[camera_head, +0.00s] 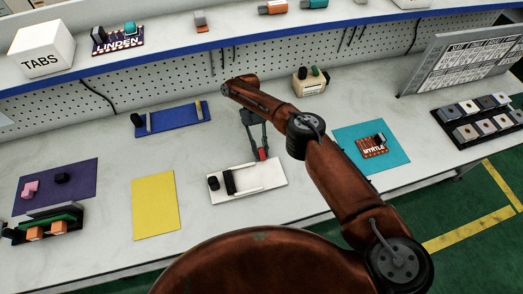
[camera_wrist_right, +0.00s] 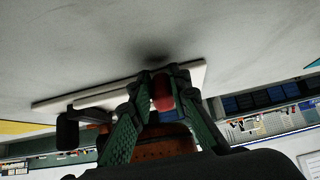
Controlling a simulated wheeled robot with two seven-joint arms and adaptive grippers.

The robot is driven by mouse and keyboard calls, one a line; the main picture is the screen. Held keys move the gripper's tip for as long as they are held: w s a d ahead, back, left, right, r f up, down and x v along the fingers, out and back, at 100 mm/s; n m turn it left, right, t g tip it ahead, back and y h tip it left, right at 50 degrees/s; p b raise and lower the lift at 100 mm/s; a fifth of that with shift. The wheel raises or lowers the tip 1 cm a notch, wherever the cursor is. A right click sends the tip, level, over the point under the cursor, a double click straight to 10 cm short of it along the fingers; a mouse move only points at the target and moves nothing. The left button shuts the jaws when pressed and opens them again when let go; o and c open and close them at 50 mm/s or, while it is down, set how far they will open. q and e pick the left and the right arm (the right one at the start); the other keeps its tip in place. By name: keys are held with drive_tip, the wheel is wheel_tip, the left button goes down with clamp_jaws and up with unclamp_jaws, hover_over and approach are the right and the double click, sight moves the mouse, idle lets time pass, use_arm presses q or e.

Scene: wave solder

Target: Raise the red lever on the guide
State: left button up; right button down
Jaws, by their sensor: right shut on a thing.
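The guide is a white board (camera_head: 262,193) lying flat on the bench near the middle, with a black bar and a black knob at its left end. The red lever (camera_head: 263,155) shows at the guide's far right edge, just under the tips of my right gripper (camera_head: 259,146). In the right wrist view the red lever (camera_wrist_right: 162,92) sits between the green fingers of my right gripper (camera_wrist_right: 162,85), which are shut on it. The fingers hide part of the lever, and I cannot tell its exact angle. My left gripper is not in view.
A teal mat (camera_head: 394,161) with a brown MYRTLE board (camera_head: 372,148) is at right. A purple mat (camera_head: 80,180) is far left. My right arm crosses above the bench.

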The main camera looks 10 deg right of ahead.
sight(261, 148)
drive_tip(key=c, duration=2.1)
unclamp_jaws()
drive_tip(key=shift+r, duration=0.45)
wheel_tip(261, 148, up, 9)
